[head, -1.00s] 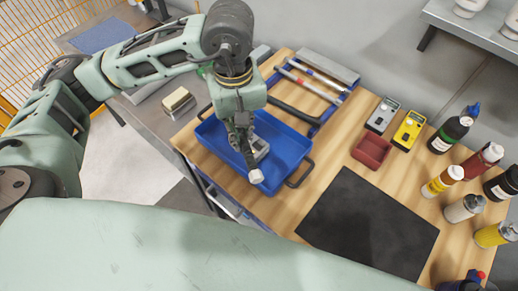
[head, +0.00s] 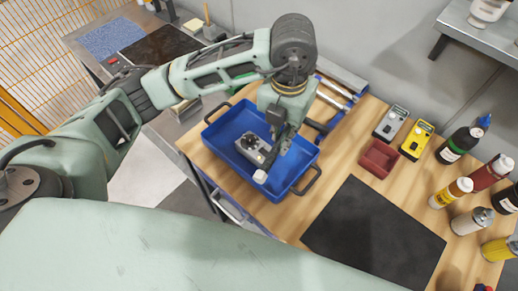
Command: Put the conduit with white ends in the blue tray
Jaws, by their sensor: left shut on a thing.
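The blue tray (head: 225,130) stands on the wooden bench top, with dark handles at its ends. My left gripper (head: 273,152) is over the right part of the tray, pointing down, shut on the conduit with white ends. One white end (head: 260,176) shows below the fingers, near the tray's front wall. The rest of the conduit is mostly hidden by the gripper. I cannot tell whether it touches the tray. A grey metal box (head: 249,143) with a dark round part lies in the tray, just left of the gripper. My right gripper is not in view.
A blue rack with pale tubes (head: 333,97) lies behind the tray. A red dish (head: 379,158), a grey meter (head: 391,123) and a yellow meter (head: 417,139) are to the right. A black mat (head: 372,228) lies in front. Several bottles line the right side.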

